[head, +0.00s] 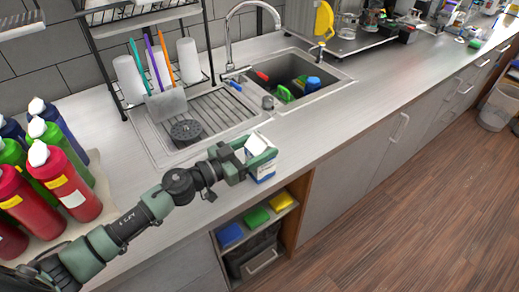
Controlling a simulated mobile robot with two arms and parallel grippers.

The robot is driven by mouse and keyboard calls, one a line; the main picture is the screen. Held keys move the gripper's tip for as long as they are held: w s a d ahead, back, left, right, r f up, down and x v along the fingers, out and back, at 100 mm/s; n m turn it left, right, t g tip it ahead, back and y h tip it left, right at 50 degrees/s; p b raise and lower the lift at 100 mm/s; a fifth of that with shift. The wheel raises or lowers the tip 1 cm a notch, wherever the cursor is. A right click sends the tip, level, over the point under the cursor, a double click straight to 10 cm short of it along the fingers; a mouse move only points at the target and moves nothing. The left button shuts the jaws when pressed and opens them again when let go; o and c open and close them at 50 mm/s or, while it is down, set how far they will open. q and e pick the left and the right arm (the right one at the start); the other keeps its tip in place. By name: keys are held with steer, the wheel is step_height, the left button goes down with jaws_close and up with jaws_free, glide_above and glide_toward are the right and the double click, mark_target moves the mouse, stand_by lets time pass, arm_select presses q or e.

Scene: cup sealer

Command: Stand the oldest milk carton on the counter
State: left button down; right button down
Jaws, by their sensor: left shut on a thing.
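My left gripper (250,157) is shut on a small white and blue milk carton (264,172). The carton is near the front edge of the counter (330,128), just in front of the sink's drainer. It looks roughly upright with its gabled white top tilted a little; I cannot tell whether its base touches the counter. The gripper's green fingers cover part of its upper half. Any date on it is too small to read. No other milk carton can be made out. My right gripper is not in view.
Several red, green and blue bottles (64,182) stand on the counter at the left. The sink (292,78) holds a few items. A black rack (150,60) stands behind the drainer. Bare counter lies right of the carton. An open shelf (255,225) is below.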

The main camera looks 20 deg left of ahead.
arm_select(q)
steer(key=shift+r, duration=0.1)
steer(key=shift+s, duration=0.1)
steer(key=shift+f, duration=0.25)
steer(key=shift+c, duration=2.1)
jaws_free()
steer(key=shift+r, duration=0.1)
steer(key=shift+s+a, duration=0.1)
steer(key=b+v, duration=0.3)
steer(key=v, duration=0.8)
steer(key=shift+s+a+b, duration=0.25)
steer(key=shift+s+b, duration=0.05)
steer(key=shift+b, duration=0.05)
